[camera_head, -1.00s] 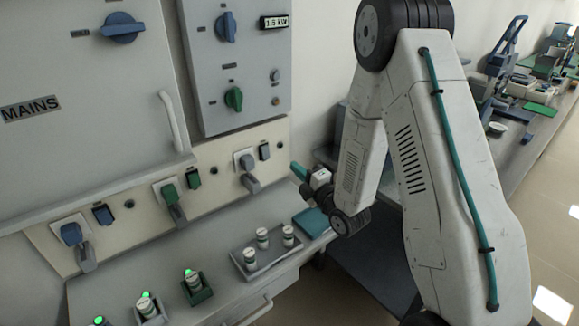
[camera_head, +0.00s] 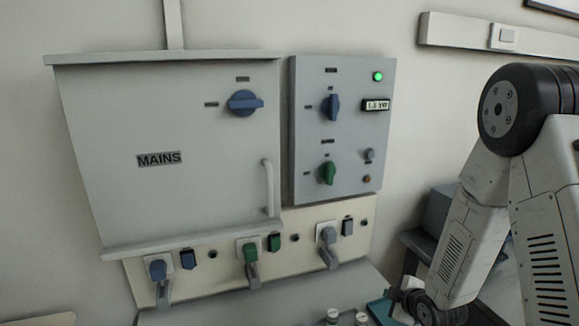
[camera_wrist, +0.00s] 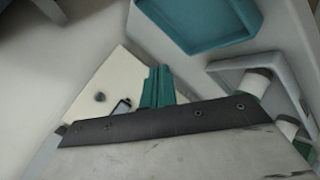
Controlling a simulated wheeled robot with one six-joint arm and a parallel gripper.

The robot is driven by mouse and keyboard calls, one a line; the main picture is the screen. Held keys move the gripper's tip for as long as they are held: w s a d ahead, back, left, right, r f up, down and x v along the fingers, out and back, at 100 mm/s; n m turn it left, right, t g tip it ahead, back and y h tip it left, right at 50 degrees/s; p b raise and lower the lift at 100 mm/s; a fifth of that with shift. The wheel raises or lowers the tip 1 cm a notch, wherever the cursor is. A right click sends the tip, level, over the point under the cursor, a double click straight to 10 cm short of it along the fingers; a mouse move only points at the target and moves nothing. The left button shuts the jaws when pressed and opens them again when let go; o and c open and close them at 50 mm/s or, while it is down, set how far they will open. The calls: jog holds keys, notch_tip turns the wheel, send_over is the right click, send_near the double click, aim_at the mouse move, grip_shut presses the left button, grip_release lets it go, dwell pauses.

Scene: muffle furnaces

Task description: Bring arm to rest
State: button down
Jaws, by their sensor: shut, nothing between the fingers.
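My gripper (camera_wrist: 157,80) shows in the wrist view as two teal fingers pressed together, with nothing between them. Behind the fingers is part of a cream panel. In the head view my arm stands at the right, folded, with its wrist low near the bottom edge. The fingers cannot be told clearly there, beside a patch of teal at the bench end.
A MAINS cabinet (camera_head: 170,190) and a control box (camera_head: 345,150) with a lit green lamp (camera_head: 378,76) hang on the wall. Below is a socket strip (camera_head: 205,275). A teal tray (camera_wrist: 205,35) and a grey tray (camera_wrist: 285,70) with white jars lie near my gripper.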

jog(key=s+a+r+m+g+h, duration=0.1)
jog(key=s+r+m+g, duration=0.3)
jog(key=s+r, duration=1.1)
jog(key=s+a+r+m+g+h, duration=0.1)
jog(key=s+r+m+g, duration=0.3)
jog(key=s+r+m, duration=0.5)
jog(key=s+r, duration=0.6)
jog(key=s, duration=0.3)
jog(key=shift+s+a+m+g, duration=0.15)
jog(key=shift+s+m+g, duration=0.2)
jog(key=shift+m+g, duration=0.05)
jog(key=c, duration=2.1)
grip_release()
jog(key=shift+c, duration=0.2)
